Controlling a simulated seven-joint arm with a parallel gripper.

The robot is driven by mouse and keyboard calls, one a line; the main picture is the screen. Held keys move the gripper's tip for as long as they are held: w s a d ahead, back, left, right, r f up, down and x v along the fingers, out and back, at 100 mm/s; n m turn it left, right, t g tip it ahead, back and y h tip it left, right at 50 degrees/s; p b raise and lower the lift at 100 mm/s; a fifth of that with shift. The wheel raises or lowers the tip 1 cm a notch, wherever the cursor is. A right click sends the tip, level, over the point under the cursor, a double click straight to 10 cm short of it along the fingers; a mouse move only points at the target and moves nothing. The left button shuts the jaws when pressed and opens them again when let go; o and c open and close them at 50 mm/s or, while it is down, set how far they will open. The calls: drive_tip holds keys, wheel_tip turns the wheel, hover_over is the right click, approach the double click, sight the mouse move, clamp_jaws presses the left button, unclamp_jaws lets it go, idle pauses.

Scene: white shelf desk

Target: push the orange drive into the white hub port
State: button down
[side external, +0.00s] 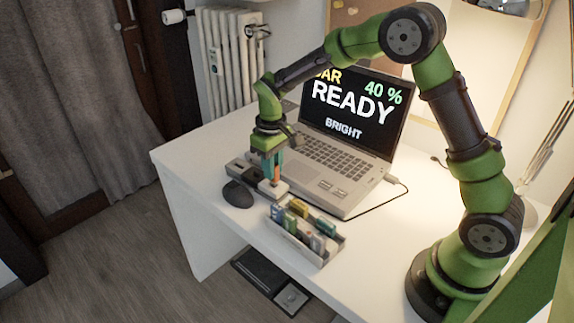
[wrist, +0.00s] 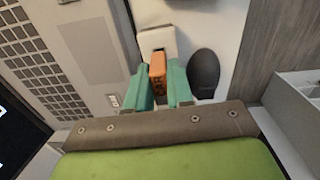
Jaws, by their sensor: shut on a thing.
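My gripper (wrist: 160,87) has teal fingers shut on the orange drive (wrist: 158,66), which sticks out beyond the fingertips in the wrist view. The white hub (wrist: 156,42) lies just past the drive's far end. In the side view my gripper (side external: 272,172) points down over the hub (side external: 273,189), between the laptop and the mouse. The drive is a small orange patch between the fingers there. I cannot tell whether the drive's tip touches the hub or sits in a port.
A dark mouse (side external: 238,194) lies close beside the hub. The laptop (side external: 345,150) stands open behind, its screen reading READY. A grey tray (side external: 323,258) with several coloured drives stands near the desk's front edge. A dark cable runs across the desk to the laptop.

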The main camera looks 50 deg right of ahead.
drive_tip(key=shift+f, duration=0.75)
drive_tip(key=c, duration=0.9)
unclamp_jaws()
drive_tip(key=shift+r, duration=0.1)
wheel_tip(320, 180, up, 17)
drive_tip(key=shift+f, duration=0.1)
